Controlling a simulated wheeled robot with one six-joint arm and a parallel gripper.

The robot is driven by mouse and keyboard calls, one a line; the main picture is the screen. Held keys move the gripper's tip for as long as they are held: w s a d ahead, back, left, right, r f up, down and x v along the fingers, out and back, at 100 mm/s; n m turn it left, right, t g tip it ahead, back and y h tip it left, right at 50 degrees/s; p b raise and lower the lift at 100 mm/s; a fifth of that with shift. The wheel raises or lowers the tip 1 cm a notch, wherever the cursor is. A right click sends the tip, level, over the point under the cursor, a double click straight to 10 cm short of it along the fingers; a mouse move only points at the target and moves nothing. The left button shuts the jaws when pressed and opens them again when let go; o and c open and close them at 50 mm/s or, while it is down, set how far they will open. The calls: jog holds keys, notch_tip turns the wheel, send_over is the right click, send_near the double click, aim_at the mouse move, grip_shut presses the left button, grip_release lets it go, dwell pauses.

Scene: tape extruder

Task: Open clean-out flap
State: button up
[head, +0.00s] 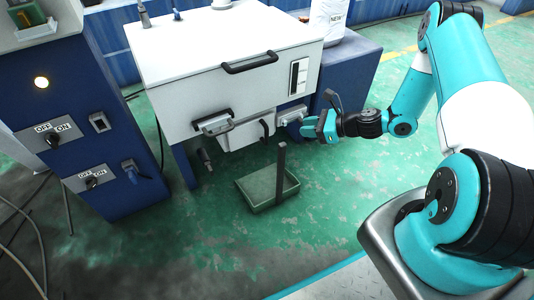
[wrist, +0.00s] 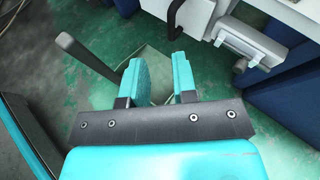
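A white machine body (head: 215,85) stands on blue supports. Low on its front is a white panel (head: 243,133), which looks like the clean-out flap and appears closed. A dark curved handle (head: 265,128) is on it, and this handle also shows at the top of the wrist view (wrist: 174,14). Grey latch-like fittings sit left (head: 214,124) and right (head: 290,115) of the panel. My gripper (head: 318,125) is to the right of the handle, apart from it. In the wrist view the gripper (wrist: 160,80) is open, with nothing between its fingers.
A green tray (head: 250,202) with a tall dark upright handle (head: 281,172) is on the floor below the panel. A blue cabinet with switches (head: 85,110) stands left. The lid has a black handle (head: 250,64).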

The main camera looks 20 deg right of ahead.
aim_at(267, 144)
notch_tip(267, 144, down, 5)
jog(key=d+m+t+b, duration=0.1)
jog(key=d+m, duration=0.1)
jog(key=shift+h, duration=0.4)
jog(key=b+x, duration=0.4)
jog(key=x, duration=0.4)
jog(key=b+x, duration=0.4)
jog(key=x, duration=0.5)
jog(key=shift+s+a+r+b, duration=0.1)
jog(key=shift+s+a+b, duration=0.1)
jog(key=shift+a+b, duration=0.2)
grip_shut()
